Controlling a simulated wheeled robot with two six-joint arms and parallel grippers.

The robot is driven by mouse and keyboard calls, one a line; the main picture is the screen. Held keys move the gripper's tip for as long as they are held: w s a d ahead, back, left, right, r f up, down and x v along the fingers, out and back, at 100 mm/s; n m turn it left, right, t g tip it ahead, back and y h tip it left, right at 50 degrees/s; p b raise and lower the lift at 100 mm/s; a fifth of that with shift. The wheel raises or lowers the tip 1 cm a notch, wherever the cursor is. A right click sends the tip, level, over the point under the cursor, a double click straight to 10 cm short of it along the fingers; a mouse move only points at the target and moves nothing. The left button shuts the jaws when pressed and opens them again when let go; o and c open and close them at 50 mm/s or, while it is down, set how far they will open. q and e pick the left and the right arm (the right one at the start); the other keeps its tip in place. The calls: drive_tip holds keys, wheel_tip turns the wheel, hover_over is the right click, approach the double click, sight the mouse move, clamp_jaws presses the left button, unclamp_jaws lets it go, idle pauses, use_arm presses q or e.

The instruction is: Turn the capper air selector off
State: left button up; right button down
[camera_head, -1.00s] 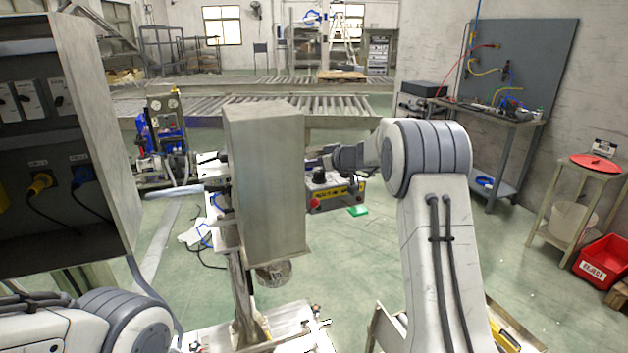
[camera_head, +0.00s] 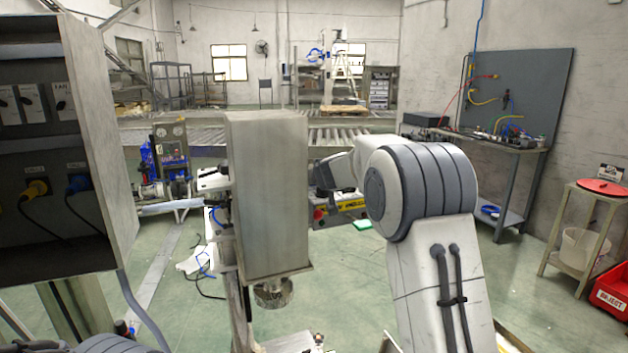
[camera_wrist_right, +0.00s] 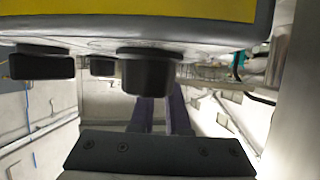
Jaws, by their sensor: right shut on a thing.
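A control box shows in the head view with a yellow label (camera_head: 346,206) and a red button (camera_head: 318,214); its left part is hidden behind a tall grey housing. In the right wrist view the box (camera_wrist_right: 190,32) fills the top, with a yellow panel. Several black knobs stick out below it. My right gripper (camera_wrist_right: 163,102) reaches the middle knob (camera_wrist_right: 145,72) with its purple fingers, closed on it; the fingertips are partly hidden behind the knob. The knob's markings are not visible. In the head view my right fingertips are hidden behind the housing. My left gripper is out of view.
The tall grey housing (camera_head: 268,195) stands close on the left of my right wrist. An open electrical cabinet (camera_head: 120,190) with switches and plugs is at the far left. A workbench (camera_head: 480,142) and a red bin (camera_head: 610,290) are at the right.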

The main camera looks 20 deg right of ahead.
drive_tip(key=shift+f, duration=0.1)
idle(0.3)
drive_tip(key=c, duration=0.9)
unclamp_jaws()
drive_tip(key=shift+s, duration=0.15)
drive_tip(key=v, duration=1)
drive_tip(key=shift+s+a+b, duration=0.1)
drive_tip(key=shift+a+b, duration=0.05)
drive_tip(key=shift+b, duration=0.25)
